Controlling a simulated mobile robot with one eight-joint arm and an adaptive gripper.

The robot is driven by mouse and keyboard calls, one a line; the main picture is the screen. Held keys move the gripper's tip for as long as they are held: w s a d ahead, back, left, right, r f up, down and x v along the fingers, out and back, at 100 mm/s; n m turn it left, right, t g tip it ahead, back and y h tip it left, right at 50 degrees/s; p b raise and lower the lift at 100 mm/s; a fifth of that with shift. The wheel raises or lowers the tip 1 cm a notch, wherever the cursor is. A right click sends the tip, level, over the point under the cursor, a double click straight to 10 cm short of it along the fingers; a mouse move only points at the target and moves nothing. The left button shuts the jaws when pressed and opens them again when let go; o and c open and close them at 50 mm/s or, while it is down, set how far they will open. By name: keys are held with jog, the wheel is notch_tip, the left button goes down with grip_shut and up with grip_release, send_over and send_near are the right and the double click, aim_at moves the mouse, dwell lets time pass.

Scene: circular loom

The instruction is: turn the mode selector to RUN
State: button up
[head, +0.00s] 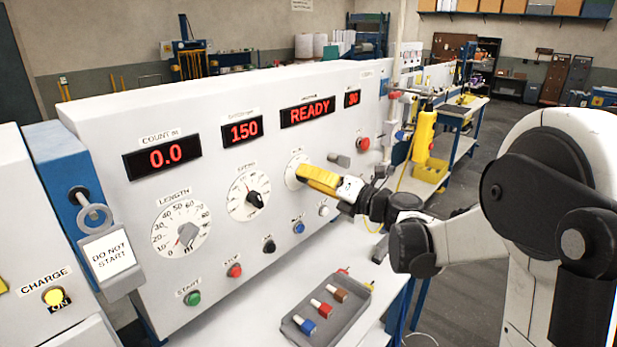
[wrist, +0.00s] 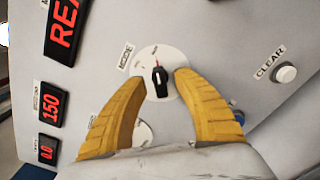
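The mode selector is a black knob (wrist: 159,84) on a round white dial under a MODE label (wrist: 127,57) in the wrist view. My gripper (wrist: 161,76) is open, one finger on each side of the knob, with visible gaps. In the head view my gripper (head: 304,176) is close to the panel face; whether it touches cannot be told.
A READY display (head: 307,112) sits above the selector. Another dial (head: 248,196) is to its left, and a LENGTH dial (head: 181,236) is farther left. Push buttons line the panel below. A white CLEAR button (wrist: 286,74) is nearby. A grey tray (head: 318,324) lies on the table below.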

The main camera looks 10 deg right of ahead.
jog(key=v, duration=0.7)
dwell(1.5)
